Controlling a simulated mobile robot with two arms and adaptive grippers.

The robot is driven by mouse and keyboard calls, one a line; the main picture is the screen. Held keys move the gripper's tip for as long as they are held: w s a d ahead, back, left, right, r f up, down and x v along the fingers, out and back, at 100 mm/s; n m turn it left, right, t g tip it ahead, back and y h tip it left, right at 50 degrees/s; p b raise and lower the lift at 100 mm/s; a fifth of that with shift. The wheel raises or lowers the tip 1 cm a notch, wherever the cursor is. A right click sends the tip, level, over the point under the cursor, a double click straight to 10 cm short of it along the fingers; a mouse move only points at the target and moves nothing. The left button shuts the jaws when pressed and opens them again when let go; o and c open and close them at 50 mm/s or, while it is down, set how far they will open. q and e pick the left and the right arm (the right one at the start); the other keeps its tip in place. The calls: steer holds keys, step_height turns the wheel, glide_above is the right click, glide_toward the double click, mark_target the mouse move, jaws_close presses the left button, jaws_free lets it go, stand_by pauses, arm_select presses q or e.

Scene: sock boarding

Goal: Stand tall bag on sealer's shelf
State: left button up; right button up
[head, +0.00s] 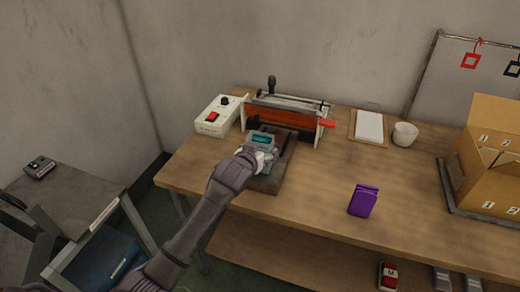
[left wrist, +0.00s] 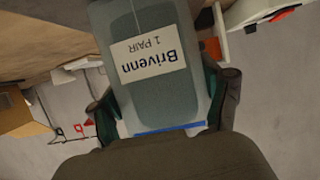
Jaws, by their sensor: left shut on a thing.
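The tall bag (head: 263,141) is a clear, greyish bag with teal contents, held in front of the sealer (head: 288,113). In the left wrist view the bag (left wrist: 160,88) fills the middle, with a white "Brivenn 1 PAIR" label upside down and a blue strip at its near end. My left gripper (head: 257,154) is shut on the bag, one finger on each side. The sealer's dark shelf (head: 269,182) extends toward the table's front edge, under the gripper. The bag's lower end is hidden by my gripper, so I cannot tell whether it touches the shelf. My right gripper is not in view.
A white control box (head: 216,116) with a red switch stands left of the sealer. A purple packet (head: 363,200) lies on the wooden table (head: 320,190). A notepad (head: 370,127), a white cup (head: 405,134) and an open carton (head: 490,160) are to the right.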

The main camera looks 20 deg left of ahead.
arm_select(q)
steer(key=o, duration=1.1)
steer(key=shift+f, duration=0.1)
steer(key=shift+c, duration=0.2)
steer(key=shift+r, duration=0.2)
steer(key=v, duration=1.2)
steer(key=shift+f, duration=0.1)
